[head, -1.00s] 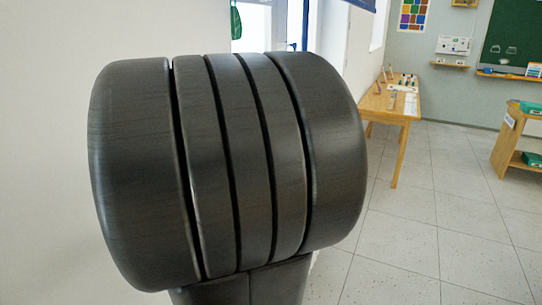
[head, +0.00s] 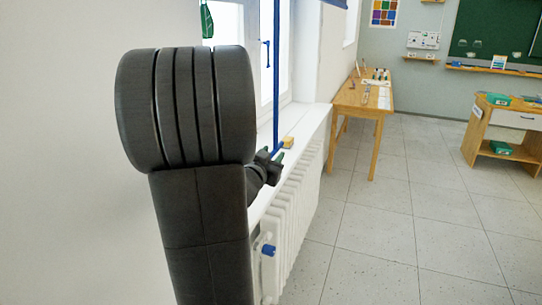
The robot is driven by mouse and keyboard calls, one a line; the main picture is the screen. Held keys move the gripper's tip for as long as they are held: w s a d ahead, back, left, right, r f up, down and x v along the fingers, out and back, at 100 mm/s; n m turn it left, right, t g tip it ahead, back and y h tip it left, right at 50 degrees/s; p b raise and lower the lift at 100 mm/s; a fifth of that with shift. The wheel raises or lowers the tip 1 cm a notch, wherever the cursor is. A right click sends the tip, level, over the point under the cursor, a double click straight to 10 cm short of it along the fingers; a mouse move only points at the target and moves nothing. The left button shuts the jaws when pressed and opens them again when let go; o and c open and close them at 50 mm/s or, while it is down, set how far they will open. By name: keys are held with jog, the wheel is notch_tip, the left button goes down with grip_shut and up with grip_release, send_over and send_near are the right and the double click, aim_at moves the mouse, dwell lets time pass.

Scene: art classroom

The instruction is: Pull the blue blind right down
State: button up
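Only a small dark blue piece of the blue blind (head: 336,3) shows at the top edge of the head view, in front of the window. The rest of it is out of frame. A long thin blue pull cord or strap (head: 277,70) hangs down in front of the window to near the sill. My gripper (head: 272,158) is small in view, at the cord's lower end. My own arm hides part of it. I cannot tell whether its fingers are open or closed, or whether they touch the cord.
A white sill (head: 305,120) bears a small yellow block (head: 288,142). Below is a white radiator (head: 293,205) with a blue valve knob (head: 268,250). A green leaf-shaped thing (head: 207,20) hangs top left.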

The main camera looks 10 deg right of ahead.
jog(key=shift+c, duration=0.5)
grip_shut()
jog(key=shift+f, duration=0.1)
notch_tip(320, 180, down, 18)
jog(key=b, duration=1.5)
jog(key=shift+f+b, duration=0.25)
jog(key=shift+b, duration=0.05)
jog(key=shift+o, duration=0.5)
grip_release()
jog(key=shift+s+r, duration=0.1)
